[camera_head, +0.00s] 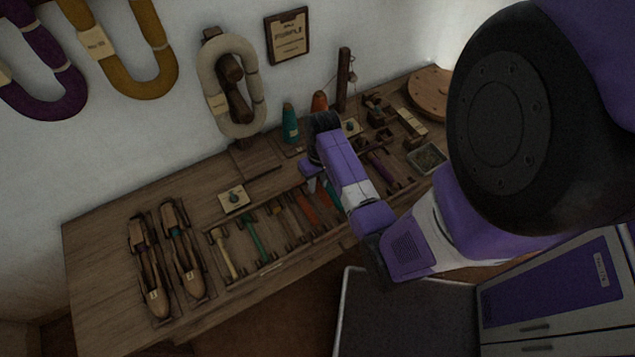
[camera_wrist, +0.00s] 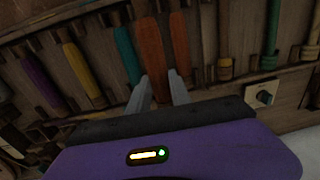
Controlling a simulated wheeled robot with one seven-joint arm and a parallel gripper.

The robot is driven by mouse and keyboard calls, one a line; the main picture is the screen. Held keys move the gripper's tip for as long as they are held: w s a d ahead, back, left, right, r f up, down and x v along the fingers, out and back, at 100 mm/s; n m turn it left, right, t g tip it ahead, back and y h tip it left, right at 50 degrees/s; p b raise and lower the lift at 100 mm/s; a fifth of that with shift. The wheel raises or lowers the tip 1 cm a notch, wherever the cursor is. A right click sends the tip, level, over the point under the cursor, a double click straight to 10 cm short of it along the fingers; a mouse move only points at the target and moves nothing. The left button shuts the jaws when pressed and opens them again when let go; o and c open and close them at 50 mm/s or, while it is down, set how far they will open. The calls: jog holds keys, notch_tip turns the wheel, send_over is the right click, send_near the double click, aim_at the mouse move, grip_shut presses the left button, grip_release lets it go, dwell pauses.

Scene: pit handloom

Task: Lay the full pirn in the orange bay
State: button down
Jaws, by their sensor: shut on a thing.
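My gripper (camera_wrist: 159,76) is over the pirn rack (camera_head: 272,268) on the wooden bench, pointing down. An orange pirn (camera_wrist: 152,48) sits between its two fingers in the wrist view, and the fingers are shut on it. A second orange pirn (camera_wrist: 179,38) lies right beside it, nearly parallel. In the head view orange pirns (camera_head: 305,205) show in the rack just left of my gripper (camera_head: 311,184). The orange bay's floor is hidden under the pirns, and I cannot tell whether the held pirn touches it.
Teal (camera_wrist: 126,52), mustard (camera_wrist: 84,75) and purple (camera_wrist: 40,82) pirns lie in bays close by. A green pirn (camera_head: 253,238) lies further left in the rack. Two wooden shuttles (camera_head: 150,258) rest at the bench's left end. Cones (camera_head: 290,124) stand behind my gripper.

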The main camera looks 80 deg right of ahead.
notch_tip(320, 180, down, 3)
jog(key=shift+r+b, duration=0.1)
jog(key=shift+b, duration=1.05)
jog(key=shift+f+b, duration=0.5)
jog(key=shift+f, duration=0.9)
jog(key=c, duration=0.8)
grip_release()
notch_tip(320, 180, up, 8)
jog(key=p, duration=0.7)
jog(key=shift+p, duration=0.35)
